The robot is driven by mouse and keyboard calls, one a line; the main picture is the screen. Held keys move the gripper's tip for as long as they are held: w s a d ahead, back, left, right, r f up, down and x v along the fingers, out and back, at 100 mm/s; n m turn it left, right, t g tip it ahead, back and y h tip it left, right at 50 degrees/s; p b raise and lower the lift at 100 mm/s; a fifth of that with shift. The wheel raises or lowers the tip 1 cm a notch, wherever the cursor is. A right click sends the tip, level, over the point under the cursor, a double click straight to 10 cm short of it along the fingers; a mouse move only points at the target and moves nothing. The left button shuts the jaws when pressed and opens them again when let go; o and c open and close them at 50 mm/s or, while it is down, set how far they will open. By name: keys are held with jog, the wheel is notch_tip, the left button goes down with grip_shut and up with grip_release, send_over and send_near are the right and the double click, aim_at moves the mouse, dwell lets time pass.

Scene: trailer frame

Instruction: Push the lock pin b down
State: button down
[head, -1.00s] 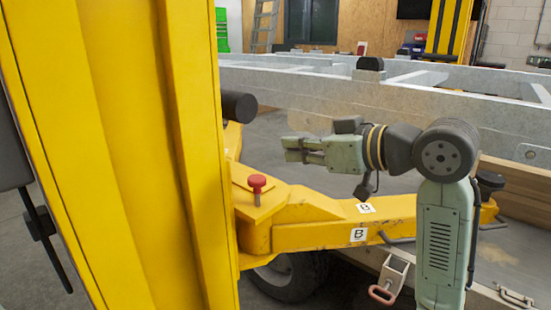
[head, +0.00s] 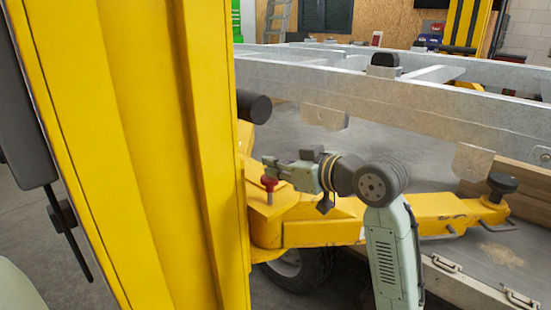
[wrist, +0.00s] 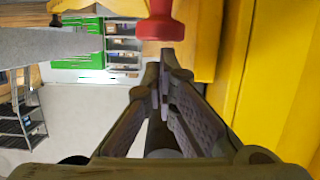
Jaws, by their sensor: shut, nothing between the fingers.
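The lock pin b is a red knob (head: 269,183) standing upright on the yellow arm's top plate, beside the tall yellow column in the head view. It also shows at the top edge of the wrist view (wrist: 160,24). My gripper (head: 268,164) is shut and empty, with its fingertips close to the knob's top in the head view. In the wrist view the closed fingertips (wrist: 165,72) lie just below the knob in the picture. I cannot tell whether they touch it. The "B" labels seen before are hidden behind my arm.
The yellow column (head: 150,150) stands close to the left of the pin. A black cylinder (head: 254,107) juts from it above the pin. The yellow support arm (head: 430,207) runs right under my arm. Grey trailer frame beams (head: 400,100) lie behind.

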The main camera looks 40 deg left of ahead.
aim_at(275, 180)
notch_tip(275, 180, down, 4)
jog(key=shift+b, duration=1.25)
jog(key=shift+r, duration=0.25)
